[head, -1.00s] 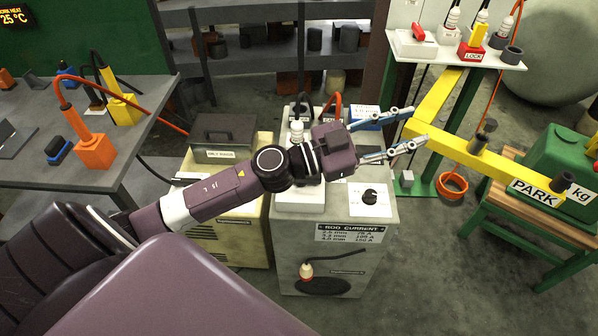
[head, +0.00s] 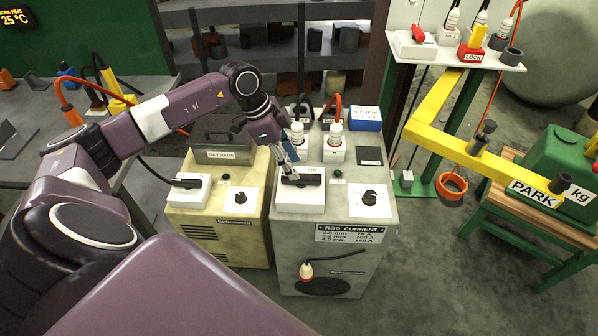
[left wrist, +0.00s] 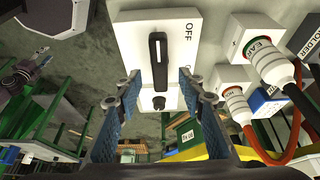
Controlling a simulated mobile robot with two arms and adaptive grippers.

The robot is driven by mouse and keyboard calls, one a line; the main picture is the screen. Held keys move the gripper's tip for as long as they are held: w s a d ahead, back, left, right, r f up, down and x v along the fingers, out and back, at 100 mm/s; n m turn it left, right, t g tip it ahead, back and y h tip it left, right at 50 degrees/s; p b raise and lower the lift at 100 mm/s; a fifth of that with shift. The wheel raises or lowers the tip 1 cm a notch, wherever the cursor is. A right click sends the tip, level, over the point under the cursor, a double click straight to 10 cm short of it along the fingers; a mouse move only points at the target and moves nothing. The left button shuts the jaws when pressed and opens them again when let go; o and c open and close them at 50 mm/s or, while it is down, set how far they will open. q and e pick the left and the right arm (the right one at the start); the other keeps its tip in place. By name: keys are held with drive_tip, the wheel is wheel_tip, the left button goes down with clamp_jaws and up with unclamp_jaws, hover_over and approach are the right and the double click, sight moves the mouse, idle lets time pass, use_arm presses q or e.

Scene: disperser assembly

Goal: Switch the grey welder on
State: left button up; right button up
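The grey welder (head: 376,215) stands at the middle of the head view, with a white switch box (head: 300,203) on its top. A black lever (head: 308,181) lies across the box. My left gripper (head: 291,170) points down over the box, with its fingertips close to the lever and partly covering it. In the left wrist view the gripper (left wrist: 160,86) is open, and the lever (left wrist: 158,58) shows between its fingers. OFF is printed beside the lever's upper end there. I cannot tell whether the fingers touch the lever.
A cream welder (head: 230,238) with its own switch box (head: 188,196) stands close on the left. Cable plugs (head: 334,142), a blue box (head: 366,118) and a dial plate (head: 370,200) sit on the grey welder. A yellow arm (head: 445,115) stands to the right.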

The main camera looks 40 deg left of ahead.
sight(301, 180)
use_arm(q)
drive_tip(key=x, duration=0.4)
drive_tip(key=shift+w+d+f, duration=0.1)
drive_tip(key=shift+d+f, duration=0.1)
drive_tip(key=shift+f, duration=0.15)
drive_tip(key=shift+c, duration=0.3)
clamp_jaws()
